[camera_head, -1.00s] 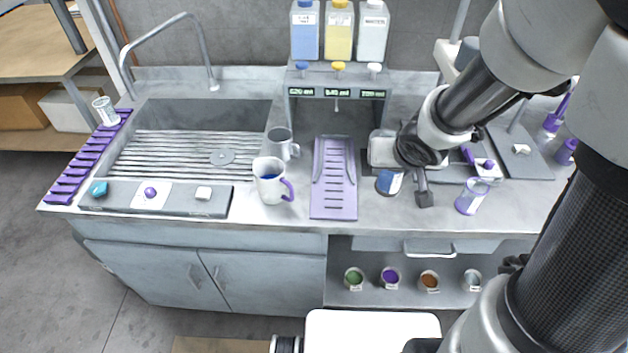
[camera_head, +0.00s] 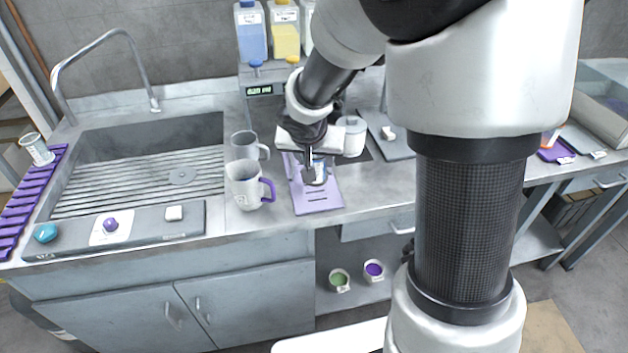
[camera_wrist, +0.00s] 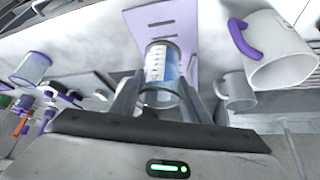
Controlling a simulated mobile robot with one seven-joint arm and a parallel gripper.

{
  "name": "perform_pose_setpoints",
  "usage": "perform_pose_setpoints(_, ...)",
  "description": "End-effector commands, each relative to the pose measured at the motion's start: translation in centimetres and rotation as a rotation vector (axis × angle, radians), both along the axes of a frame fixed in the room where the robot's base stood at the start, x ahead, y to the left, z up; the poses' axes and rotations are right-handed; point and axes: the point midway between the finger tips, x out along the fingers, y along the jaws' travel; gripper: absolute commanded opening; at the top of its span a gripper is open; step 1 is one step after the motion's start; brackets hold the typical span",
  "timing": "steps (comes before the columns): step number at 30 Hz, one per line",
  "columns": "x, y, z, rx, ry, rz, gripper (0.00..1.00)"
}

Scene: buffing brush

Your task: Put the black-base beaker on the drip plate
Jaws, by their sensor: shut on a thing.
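The beaker (camera_wrist: 162,68) is clear with white markings, a blue patch and a dark rim at one end. My gripper (camera_wrist: 160,92) is shut on it, one finger on each side. In the head view the beaker (camera_head: 319,170) shows partly behind my gripper (camera_head: 312,172). The purple drip plate (camera_head: 318,199) lies on the counter below the dispenser. The beaker is over the plate's middle; whether it touches the plate I cannot tell. The slotted plate (camera_wrist: 163,22) also shows behind the beaker in the wrist view.
A white mug with a purple handle (camera_head: 247,186) and a grey mug (camera_head: 243,146) stand left of the plate. The sink (camera_head: 140,165) is further left. Another purple-rimmed beaker (camera_wrist: 33,68) stands apart in the wrist view. The dispenser (camera_head: 262,92) stands behind the plate.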

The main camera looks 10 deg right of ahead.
Motion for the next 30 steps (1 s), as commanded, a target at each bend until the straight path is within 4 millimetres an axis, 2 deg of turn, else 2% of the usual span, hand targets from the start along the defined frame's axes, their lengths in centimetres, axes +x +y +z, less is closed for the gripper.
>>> perform_pose_setpoints(10, 0.0, 0.0, -4.4, -0.002, 0.001, 0.003, 0.18)
perform_pose_setpoints(24, 0.0, 0.0, -5.0, -0.001, -0.001, 0.002, 0.18)
perform_pose_setpoints(25, 0.0, 0.0, -4.8, -0.001, -0.001, 0.002, 0.45)
perform_pose_setpoints(28, 0.0, 0.0, -4.8, -0.001, -0.001, 0.002, 0.6)
perform_pose_setpoints(30, 0.0, 0.0, -4.8, -0.001, -0.001, 0.002, 0.6)
